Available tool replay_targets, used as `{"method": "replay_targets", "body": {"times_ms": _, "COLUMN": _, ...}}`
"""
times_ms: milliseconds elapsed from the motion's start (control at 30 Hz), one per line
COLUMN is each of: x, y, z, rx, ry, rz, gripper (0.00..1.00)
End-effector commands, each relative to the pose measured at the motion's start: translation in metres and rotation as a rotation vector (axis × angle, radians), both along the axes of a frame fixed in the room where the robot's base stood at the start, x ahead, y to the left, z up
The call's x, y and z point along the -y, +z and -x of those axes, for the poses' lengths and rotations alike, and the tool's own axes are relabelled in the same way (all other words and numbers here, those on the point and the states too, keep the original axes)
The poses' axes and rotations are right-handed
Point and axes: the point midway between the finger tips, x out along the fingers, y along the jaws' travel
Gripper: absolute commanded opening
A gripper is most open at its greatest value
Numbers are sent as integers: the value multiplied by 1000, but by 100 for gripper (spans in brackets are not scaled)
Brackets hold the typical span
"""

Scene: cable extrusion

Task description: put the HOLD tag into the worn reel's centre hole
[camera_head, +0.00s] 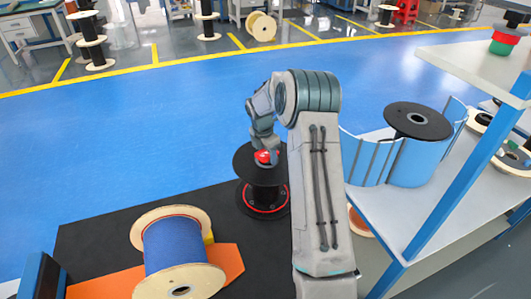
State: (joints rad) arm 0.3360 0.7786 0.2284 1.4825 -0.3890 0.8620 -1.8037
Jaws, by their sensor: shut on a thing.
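My gripper (268,150) points down over a black reel (246,163) that stands upright on the dark mat. It is shut on a small red thing with a pale patch, which I take to be the HOLD tag (262,157). The tag is at the reel's top, near its middle; I cannot tell whether it is in the hole or just above it. The centre hole is hidden by the tag and gripper. The reel has a red ring near its lower flange. I cannot read any marking of wear on it.
A wooden reel of blue cable (175,244) lies on its side over an orange sheet (226,263) at front left. Right of my arm, a shelf unit (385,208) holds another black reel (418,121) behind a blue curved guard (365,158). The blue floor beyond is clear.

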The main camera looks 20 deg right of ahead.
Motion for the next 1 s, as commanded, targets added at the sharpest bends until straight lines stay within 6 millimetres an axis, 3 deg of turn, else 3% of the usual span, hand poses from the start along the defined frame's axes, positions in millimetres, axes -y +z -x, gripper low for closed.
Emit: {"method": "replay_targets", "body": {"times_ms": 1000, "x": -3, "y": 4, "z": -3, "rx": 2, "ry": 2, "rz": -1, "gripper": 28}}
